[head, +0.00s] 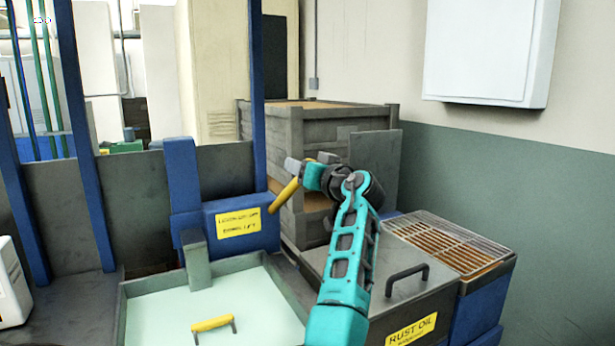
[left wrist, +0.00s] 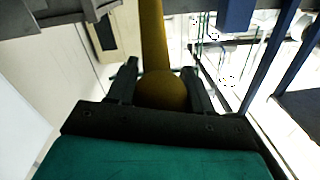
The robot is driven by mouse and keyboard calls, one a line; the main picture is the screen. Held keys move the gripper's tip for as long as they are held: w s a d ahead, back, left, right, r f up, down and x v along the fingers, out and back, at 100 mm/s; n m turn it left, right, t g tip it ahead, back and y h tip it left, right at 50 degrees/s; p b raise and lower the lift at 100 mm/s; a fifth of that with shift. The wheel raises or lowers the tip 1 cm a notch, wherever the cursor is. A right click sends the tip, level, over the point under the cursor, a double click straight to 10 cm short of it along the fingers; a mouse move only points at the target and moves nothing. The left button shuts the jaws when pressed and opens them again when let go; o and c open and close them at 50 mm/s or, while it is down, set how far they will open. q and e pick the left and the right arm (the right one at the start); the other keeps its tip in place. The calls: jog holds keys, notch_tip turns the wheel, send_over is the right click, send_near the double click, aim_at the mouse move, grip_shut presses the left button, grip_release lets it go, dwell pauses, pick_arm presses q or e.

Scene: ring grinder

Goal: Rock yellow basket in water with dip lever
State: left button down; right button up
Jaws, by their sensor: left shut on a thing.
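The dip lever (head: 284,196) is a yellow bar slanting up from the blue lift housing beside the tank. My left gripper (head: 312,173) is at its upper end in the head view. In the left wrist view, the yellow lever (left wrist: 153,40) and its rounded end sit between the two dark fingers (left wrist: 163,92), which are shut on it. The water tank (head: 122,318) holds pale green water. A yellow handle on grey legs (head: 212,323) shows in the water near the front; any basket body below it cannot be made out. My right gripper is not in view.
A lidded box labelled RUST OIL (head: 415,328) with a black handle stands right of the tank, with a wire-grate bin (head: 455,245) beyond. Blue posts (head: 85,130) rise at left. A grey wooden crate (head: 318,130) stands behind the lever. A white wall box (head: 488,50) hangs upper right.

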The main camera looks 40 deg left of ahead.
pick_arm(q)
jog(key=shift+c, duration=2.4)
grip_release()
jog(key=shift+f, duration=0.1)
jog(key=shift+d, duration=0.1)
jog(key=b+v, duration=0.2)
jog(key=v, duration=1)
jog(key=shift+d, duration=0.35)
jog(key=shift+s, duration=0.15)
